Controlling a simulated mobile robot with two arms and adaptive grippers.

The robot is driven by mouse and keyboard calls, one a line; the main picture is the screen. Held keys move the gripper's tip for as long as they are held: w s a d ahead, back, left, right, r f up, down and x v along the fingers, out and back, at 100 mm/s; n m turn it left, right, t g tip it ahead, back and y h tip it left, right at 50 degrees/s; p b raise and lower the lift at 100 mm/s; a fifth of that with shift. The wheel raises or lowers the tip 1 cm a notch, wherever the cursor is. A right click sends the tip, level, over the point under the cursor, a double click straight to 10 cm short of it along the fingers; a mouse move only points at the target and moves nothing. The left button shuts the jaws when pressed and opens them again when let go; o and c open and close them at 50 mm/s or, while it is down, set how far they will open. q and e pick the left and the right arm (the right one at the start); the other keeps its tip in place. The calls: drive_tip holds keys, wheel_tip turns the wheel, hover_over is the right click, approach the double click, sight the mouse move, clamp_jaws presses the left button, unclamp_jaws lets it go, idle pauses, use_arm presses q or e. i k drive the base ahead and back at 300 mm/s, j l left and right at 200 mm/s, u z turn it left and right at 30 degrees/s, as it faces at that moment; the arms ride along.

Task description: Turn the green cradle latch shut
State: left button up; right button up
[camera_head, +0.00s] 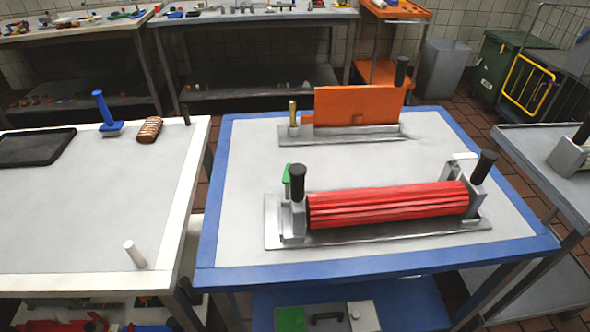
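The green cradle latch (286,174) shows as a small green piece at the left end of a metal cradle (272,229). It is partly hidden behind a black handle (298,183), and I cannot tell whether it is turned shut. A red ribbed roller (388,204) lies lengthwise in the cradle, between its left and right end blocks. A second black handle (484,167) rises from the right end. Neither of my grippers is in view.
The cradle sits on a blue-edged table (370,262). Behind it, an orange plate (359,104) stands upright on a metal base. A white table (75,225) is at left, holding a black tray (35,148). A grey cart (545,155) is at right.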

sight(286, 179)
drive_tip(key=j+z, duration=0.45)
drive_tip(key=k+j+z, duration=0.1)
drive_tip(key=j+z, duration=0.35)
drive_tip(key=k+j+z, duration=0.2)
drive_tip(key=j+z, duration=0.3)
drive_tip(key=l, duration=0.1)
